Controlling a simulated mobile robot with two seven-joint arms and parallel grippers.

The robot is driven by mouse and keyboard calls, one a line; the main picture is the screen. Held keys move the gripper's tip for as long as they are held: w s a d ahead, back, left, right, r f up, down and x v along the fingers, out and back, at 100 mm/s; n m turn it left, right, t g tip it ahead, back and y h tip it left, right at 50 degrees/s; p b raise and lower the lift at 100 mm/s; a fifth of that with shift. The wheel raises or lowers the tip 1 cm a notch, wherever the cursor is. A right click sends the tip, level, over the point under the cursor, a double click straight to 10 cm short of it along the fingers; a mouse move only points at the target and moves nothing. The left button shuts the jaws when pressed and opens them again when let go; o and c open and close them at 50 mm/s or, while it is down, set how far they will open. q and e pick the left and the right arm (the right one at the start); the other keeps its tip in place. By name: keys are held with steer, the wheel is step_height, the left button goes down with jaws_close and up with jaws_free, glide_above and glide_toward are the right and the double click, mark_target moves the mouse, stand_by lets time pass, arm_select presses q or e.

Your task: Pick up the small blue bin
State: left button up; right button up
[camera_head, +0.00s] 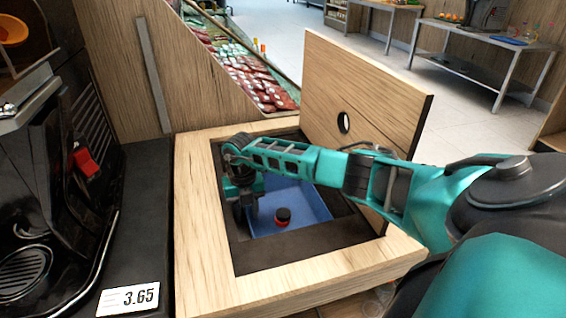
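The small blue bin (300,203) sits down inside the square opening of a wooden cabinet, in the middle of the head view. A small dark and red round item (283,217) shows inside it. My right arm reaches in from the right across the opening. My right gripper (245,212) points down at the bin's left side, close to its left wall. The fingers are partly hidden by the wrist, and I cannot tell whether they touch the wall or how far apart they are. My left gripper is not in view.
The wooden cabinet top (205,235) frames the opening. A raised wooden panel with a round hole (365,95) stands behind my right arm. A black juicer machine (60,180) stands close on the left, with a price card (128,299) in front. Metal tables (480,55) stand far back.

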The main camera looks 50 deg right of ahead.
jaws_close()
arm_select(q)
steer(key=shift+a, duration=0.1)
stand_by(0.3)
arm_select(e)
step_height(320, 180, up, 10)
steer(key=p, duration=0.9)
steer(key=shift+r, duration=0.1)
arm_select(q)
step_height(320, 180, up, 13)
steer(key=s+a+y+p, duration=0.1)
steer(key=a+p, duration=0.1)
steer(key=p, duration=0.6)
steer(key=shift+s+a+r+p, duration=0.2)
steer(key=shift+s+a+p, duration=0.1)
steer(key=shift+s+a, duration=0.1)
arm_select(e)
step_height(320, 180, up, 10)
